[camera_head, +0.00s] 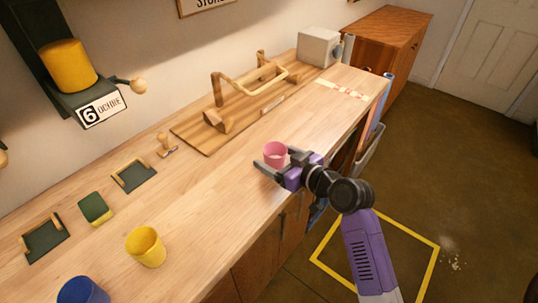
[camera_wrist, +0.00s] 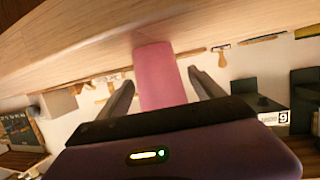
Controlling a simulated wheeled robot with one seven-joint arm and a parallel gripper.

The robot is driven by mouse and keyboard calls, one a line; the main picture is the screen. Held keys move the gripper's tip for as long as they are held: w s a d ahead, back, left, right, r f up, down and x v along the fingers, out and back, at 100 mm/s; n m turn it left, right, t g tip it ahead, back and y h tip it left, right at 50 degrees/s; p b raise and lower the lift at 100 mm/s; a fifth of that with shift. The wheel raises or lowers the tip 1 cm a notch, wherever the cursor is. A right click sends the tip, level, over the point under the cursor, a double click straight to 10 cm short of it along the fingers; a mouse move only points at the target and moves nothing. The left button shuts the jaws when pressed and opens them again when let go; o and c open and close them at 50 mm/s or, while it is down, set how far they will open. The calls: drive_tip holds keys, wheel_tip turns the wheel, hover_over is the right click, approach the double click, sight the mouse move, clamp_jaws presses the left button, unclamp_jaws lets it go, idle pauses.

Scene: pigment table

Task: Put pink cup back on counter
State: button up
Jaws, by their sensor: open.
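The pink cup (camera_head: 275,155) is upright at the counter's front edge side, and its base appears to rest on the wooden counter (camera_head: 225,185). My gripper (camera_head: 280,161) is open around it, with one finger on each side. In the wrist view, which is upside down, the pink cup (camera_wrist: 160,75) lies between the two spread fingers of my gripper (camera_wrist: 160,85). A gap shows on both sides of the cup there. The cup's lower part is partly hidden by my gripper in the head view.
A yellow cup (camera_head: 146,246) and a blue cup (camera_head: 83,291) stand at the near left. A green-topped sponge (camera_head: 95,207) lies behind them. A wooden board with a rail (camera_head: 190,138) lies behind the pink cup. The counter left of the cup is clear.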

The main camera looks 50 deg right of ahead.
drive_tip(key=b+v, duration=0.1)
drive_tip(key=v, duration=0.8)
drive_tip(key=s+a+f+m+g+h, duration=0.1)
drive_tip(key=s+a+f, duration=0.6)
drive_tip(key=s+a, duration=0.3)
drive_tip(key=s+a+r+n+t+y, duration=0.1)
drive_tip(key=s+a+r, duration=0.4)
drive_tip(key=s+a, duration=0.5)
drive_tip(key=shift+s+a+n+y, duration=0.35)
drive_tip(key=shift+s+n+y, duration=0.45)
drive_tip(key=shift+y, duration=0.2)
drive_tip(key=shift+r, duration=0.1)
